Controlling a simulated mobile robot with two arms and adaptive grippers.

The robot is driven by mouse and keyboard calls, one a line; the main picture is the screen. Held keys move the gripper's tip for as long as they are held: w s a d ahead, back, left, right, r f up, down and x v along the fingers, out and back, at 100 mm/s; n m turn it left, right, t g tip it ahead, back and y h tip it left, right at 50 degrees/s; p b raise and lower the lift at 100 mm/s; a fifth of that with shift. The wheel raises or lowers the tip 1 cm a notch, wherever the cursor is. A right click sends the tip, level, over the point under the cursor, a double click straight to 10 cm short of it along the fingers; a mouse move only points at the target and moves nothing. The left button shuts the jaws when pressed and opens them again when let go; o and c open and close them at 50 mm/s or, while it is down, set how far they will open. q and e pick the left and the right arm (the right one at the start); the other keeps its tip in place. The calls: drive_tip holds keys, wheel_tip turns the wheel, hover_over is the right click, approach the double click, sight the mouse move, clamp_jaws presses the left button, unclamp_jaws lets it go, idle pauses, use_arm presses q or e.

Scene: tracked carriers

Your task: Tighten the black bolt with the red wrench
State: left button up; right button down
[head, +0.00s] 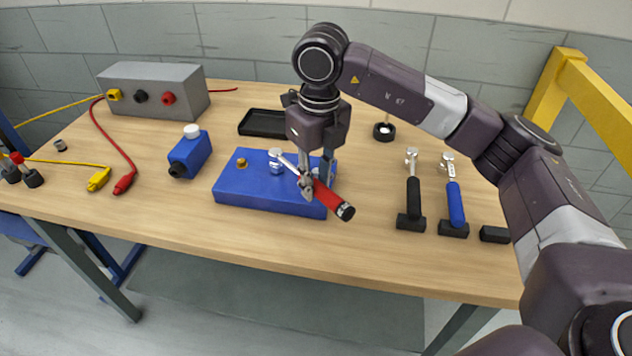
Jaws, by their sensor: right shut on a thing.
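The red wrench (331,198) has a red handle with a black end and a silver head. My right gripper (307,186) points down and is shut on the wrench near where handle and shank meet. The wrench lies slantwise over the blue block (240,189). Its handle end sticks out past the block's front right edge. Its head reaches up and left to a silver piece standing on the block; I cannot tell whether they touch. A brass bolt (241,163) stands on the block's left part. I cannot make out a black bolt; my gripper hides part of the block. My left gripper is not in view.
A wrench with a black handle (414,196) and one with a blue handle (455,204) lie to the right. A black tray (262,124) and a grey box (154,88) with cables are behind. The front table strip is clear.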

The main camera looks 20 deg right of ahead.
drive_tip(key=shift+r+p, duration=0.4)
drive_tip(key=shift+r, duration=0.45)
drive_tip(key=shift+r+p, duration=0.45)
drive_tip(key=shift+r, duration=0.35)
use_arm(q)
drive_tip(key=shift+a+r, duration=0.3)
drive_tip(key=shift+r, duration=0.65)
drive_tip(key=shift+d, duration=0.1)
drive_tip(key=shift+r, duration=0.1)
use_arm(e)
drive_tip(key=shift+r, duration=0.15)
